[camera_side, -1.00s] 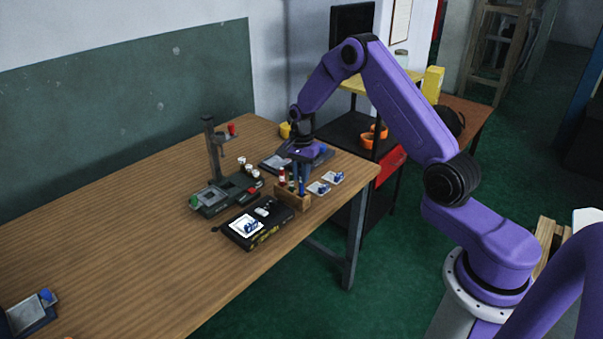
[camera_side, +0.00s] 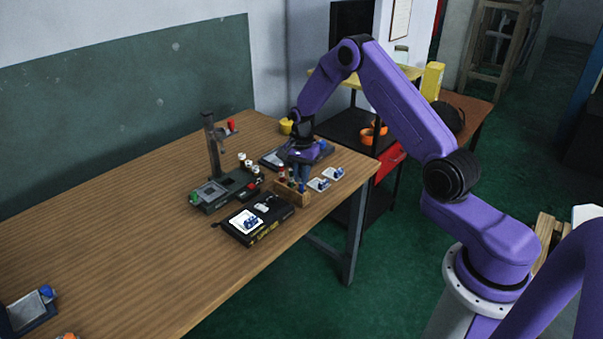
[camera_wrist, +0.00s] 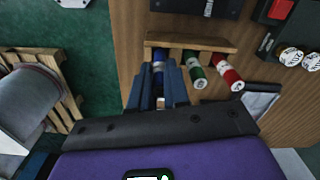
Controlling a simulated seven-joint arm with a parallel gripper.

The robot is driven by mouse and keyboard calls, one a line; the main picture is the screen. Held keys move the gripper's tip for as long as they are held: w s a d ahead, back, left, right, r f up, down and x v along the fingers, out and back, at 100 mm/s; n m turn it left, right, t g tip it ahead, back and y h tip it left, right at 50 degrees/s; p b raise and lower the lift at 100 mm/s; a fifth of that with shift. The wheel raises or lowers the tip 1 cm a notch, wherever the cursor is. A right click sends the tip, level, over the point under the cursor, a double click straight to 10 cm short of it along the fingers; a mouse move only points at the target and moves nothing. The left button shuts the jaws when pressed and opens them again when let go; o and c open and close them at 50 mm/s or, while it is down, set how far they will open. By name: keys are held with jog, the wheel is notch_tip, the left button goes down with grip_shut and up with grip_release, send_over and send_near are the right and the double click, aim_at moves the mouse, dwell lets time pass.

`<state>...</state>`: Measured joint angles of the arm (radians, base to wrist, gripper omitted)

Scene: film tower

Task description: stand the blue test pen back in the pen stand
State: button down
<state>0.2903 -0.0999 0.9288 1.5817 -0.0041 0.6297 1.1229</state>
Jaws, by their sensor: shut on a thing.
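The blue test pen (camera_wrist: 158,74) is between the two fingers of my gripper (camera_wrist: 158,92) in the wrist view. My gripper is shut on it. In the side view my gripper (camera_side: 302,176) is at the back right of the wooden pen stand (camera_side: 292,195), very close to it. The stand's edge (camera_wrist: 215,43) shows in the wrist view, just beyond the blue pen. The pen's lower end is hidden, so I cannot tell whether it is inside a hole. A green pen (camera_wrist: 194,70) and a red pen (camera_wrist: 228,72) stand in the pen stand beside it.
A black case with a white card (camera_side: 246,222) lies in front of the stand. A dark device with a post (camera_side: 213,150) stands to its left. Two small cards (camera_side: 319,184) lie to its right, near the table edge. The table's left part (camera_side: 110,240) is mostly clear.

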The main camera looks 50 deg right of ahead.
jog(key=shift+c, duration=2.4)
grip_release()
jog(key=shift+r, duration=3.45)
